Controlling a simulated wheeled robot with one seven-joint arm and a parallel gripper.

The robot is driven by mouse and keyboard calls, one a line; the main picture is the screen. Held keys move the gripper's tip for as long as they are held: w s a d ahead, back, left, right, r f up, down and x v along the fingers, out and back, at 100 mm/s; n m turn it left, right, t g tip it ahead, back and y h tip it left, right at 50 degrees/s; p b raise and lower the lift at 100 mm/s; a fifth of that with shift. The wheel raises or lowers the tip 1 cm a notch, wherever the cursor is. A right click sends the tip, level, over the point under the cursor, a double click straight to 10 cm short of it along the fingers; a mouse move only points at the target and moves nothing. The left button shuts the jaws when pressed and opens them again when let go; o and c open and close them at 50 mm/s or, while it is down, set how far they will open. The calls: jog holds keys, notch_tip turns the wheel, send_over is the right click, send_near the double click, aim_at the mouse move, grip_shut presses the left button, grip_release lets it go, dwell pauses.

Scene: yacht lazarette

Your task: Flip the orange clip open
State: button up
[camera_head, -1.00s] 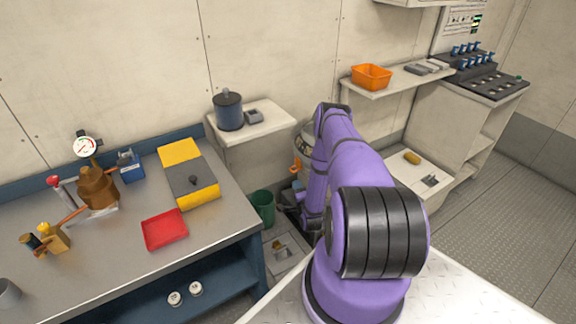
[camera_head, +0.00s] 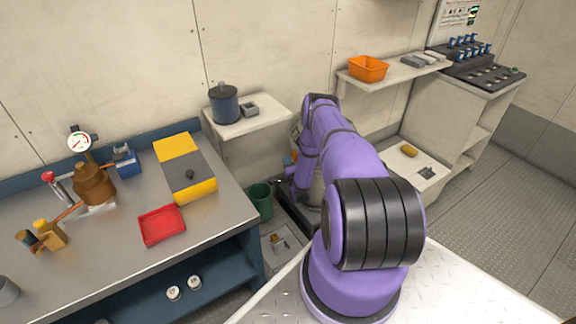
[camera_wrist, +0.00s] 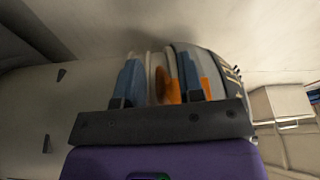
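An orange clip (camera_wrist: 168,86) shows in the wrist view on the side of a grey, rounded canister (camera_wrist: 215,66) with dark markings. My gripper (camera_wrist: 160,60) has two blue fingers standing apart, with a gap between them. Part of the orange shows in the gap and part to the right of the right finger. The fingers hide some of the clip. I cannot tell whether they touch it. In the head view my purple arm hides most of the canister, and only a little orange and blue shows beside the arm.
A small shelf (camera_head: 262,124) with a blue-grey pot (camera_head: 224,104) is above and left of the arm's end. A green bin (camera_head: 260,201) stands below. The workbench (camera_head: 110,250) is at left, and another shelf holds an orange basket (camera_head: 368,69).

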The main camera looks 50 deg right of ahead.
grip_shut()
jog(key=shift+a+r+m, duration=0.1)
jog(key=shift+a+m, duration=0.05)
jog(key=shift+m, duration=0.25)
jog(key=a+r+m+g+y, duration=0.2)
jog(key=r+m, duration=0.4)
jog(key=m, duration=0.4)
jog(key=shift+w+a+m+y, duration=0.25)
jog(key=shift+a+m+y, duration=0.05)
jog(key=shift+a+y, duration=0.2)
jog(key=shift+r, duration=0.1)
dwell(0.4)
